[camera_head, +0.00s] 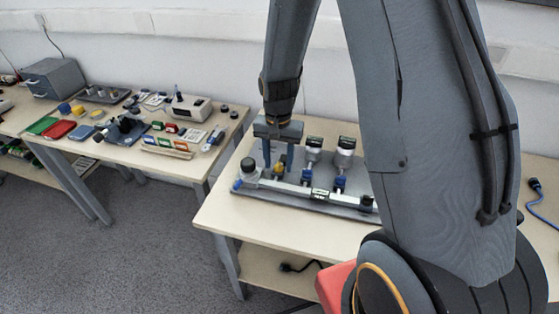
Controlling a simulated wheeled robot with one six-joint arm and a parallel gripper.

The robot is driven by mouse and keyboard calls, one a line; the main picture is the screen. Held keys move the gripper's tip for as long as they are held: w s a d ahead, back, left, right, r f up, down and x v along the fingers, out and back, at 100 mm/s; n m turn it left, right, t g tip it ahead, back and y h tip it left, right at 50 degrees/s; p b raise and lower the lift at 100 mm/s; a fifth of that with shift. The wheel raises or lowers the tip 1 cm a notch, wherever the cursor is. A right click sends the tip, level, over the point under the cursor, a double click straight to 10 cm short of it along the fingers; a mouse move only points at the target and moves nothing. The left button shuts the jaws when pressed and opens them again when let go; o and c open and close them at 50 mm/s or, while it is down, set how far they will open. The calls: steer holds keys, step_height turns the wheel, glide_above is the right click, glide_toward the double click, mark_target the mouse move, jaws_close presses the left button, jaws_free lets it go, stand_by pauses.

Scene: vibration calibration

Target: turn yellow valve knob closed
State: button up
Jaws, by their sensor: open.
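The yellow valve knob (279,169) is a small spot of yellow on the manifold (345,211), a grey base plate with pipes and fittings on the right table. My gripper (278,163) points down over the manifold's left part. Its two blue-grey fingers are apart, one to each side of the knob in this view. I cannot tell whether they touch it or how deep they reach. The fingers and nearby fittings partly hide the knob, so its turn angle does not show.
Two silver gauges with dark tops, one left (312,152) and one right (344,154), stand right of my gripper. A black-topped round part (248,166) stands at the left. My arm hides the manifold's right end. The left table (121,152) holds trays and tools.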

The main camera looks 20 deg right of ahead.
steer(key=c, duration=1)
steer(key=shift+c, duration=0.2)
steer(key=shift+n, duration=0.3)
steer(key=n+p, duration=0.1)
steer(key=n, duration=0.2)
steer(key=shift+s+n, duration=0.1)
steer(key=shift+n, duration=0.2)
steer(key=n+p, duration=0.1)
steer(key=n, duration=0.3)
steer(key=shift+p, duration=0.3)
steer(key=n, duration=0.5)
steer(key=shift+p, duration=0.4)
steer(key=n, duration=0.4)
steer(key=shift+n+p, duration=0.3)
